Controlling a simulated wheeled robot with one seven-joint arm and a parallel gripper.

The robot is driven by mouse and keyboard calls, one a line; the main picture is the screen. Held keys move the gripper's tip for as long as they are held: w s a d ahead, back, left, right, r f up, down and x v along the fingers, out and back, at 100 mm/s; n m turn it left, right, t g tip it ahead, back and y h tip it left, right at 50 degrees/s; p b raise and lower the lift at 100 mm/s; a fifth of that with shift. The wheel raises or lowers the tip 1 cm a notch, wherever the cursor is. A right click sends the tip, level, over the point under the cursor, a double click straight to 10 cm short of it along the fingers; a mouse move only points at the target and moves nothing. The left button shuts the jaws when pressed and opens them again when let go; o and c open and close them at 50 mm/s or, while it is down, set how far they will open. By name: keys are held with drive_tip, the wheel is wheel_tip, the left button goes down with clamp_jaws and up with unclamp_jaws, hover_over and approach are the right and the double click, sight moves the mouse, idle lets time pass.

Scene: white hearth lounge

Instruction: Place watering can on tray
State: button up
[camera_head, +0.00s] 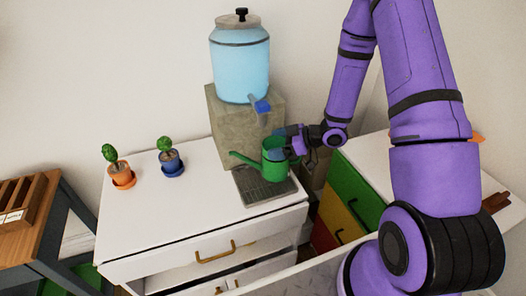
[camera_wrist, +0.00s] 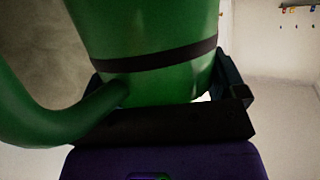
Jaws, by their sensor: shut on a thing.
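The green watering can (camera_head: 274,160) is upright at the right end of the white cabinet, over or on the dark grey tray (camera_head: 256,190). I cannot tell if its base touches the tray. Its spout points left. My gripper (camera_head: 296,146) reaches in from the right and is shut on the can. In the wrist view the green can body (camera_wrist: 150,40) with a dark band fills the middle, close against my gripper (camera_wrist: 175,100). A curved green part runs off to the left. The fingertips are partly hidden by the can.
A blue water dispenser (camera_head: 240,65) with a blue tap stands on a stone block (camera_head: 232,125) right behind the tray. Two small potted plants, one orange pot (camera_head: 122,176) and one blue pot (camera_head: 171,164), stand at the left. The cabinet top (camera_head: 165,215) between is clear.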

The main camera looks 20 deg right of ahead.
sight(264, 144)
drive_tip(key=w+a, duration=0.2)
drive_tip(key=a, duration=0.1)
drive_tip(key=shift+a, duration=0.3)
drive_tip(key=shift+a+f, duration=0.2)
drive_tip(key=shift+f, duration=0.05)
drive_tip(key=shift+w+f, duration=0.1)
drive_tip(key=shift+f, duration=1.35)
drive_tip(key=o, duration=1.5)
drive_tip(key=shift+d+f, duration=0.1)
drive_tip(key=shift+f, duration=0.05)
drive_tip(key=shift+c, duration=0.2)
